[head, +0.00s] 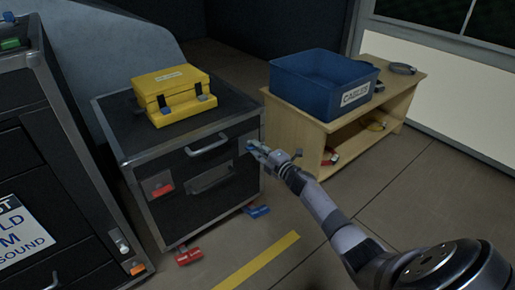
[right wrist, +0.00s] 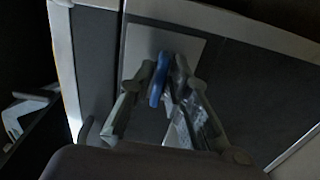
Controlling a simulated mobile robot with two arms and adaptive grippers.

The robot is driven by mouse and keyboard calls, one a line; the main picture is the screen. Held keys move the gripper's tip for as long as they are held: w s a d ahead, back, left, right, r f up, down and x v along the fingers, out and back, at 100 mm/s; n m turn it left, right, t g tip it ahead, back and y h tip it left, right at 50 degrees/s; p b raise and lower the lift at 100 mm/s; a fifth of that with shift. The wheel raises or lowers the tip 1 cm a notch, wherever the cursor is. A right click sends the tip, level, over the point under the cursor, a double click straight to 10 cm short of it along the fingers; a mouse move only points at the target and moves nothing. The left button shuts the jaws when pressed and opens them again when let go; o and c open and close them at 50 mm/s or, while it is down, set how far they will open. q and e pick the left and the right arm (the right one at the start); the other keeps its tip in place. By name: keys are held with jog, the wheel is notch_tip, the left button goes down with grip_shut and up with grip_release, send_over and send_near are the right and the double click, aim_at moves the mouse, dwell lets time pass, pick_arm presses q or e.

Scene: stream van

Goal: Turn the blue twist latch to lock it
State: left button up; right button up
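The blue twist latch (right wrist: 159,78) sits on a light square plate (right wrist: 188,45) on the front of the black case. In the right wrist view its blue handle stands nearly upright, tilted slightly. In the head view the case (head: 212,172) shows with the plate at its upper right front, and my gripper mostly covers the latch. My right gripper (head: 258,149) reaches the latch from the right. In the right wrist view its fingers (right wrist: 164,75) lie close on both sides of the blue handle and appear shut on it. My left gripper is not in view.
A red latch (head: 160,187) is on the case's left front, with a pull handle (head: 208,147) between. A yellow box (head: 176,98) sits on top. A blue crate (head: 312,90) stands on a wooden bench (head: 297,135) to the right. Red (head: 188,257) and blue (head: 258,211) tags lie at floor level.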

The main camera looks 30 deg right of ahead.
jog(key=shift+o, duration=0.7)
jog(key=shift+w+r, duration=0.1)
jog(key=s+d, duration=0.1)
jog(key=s, duration=1.1)
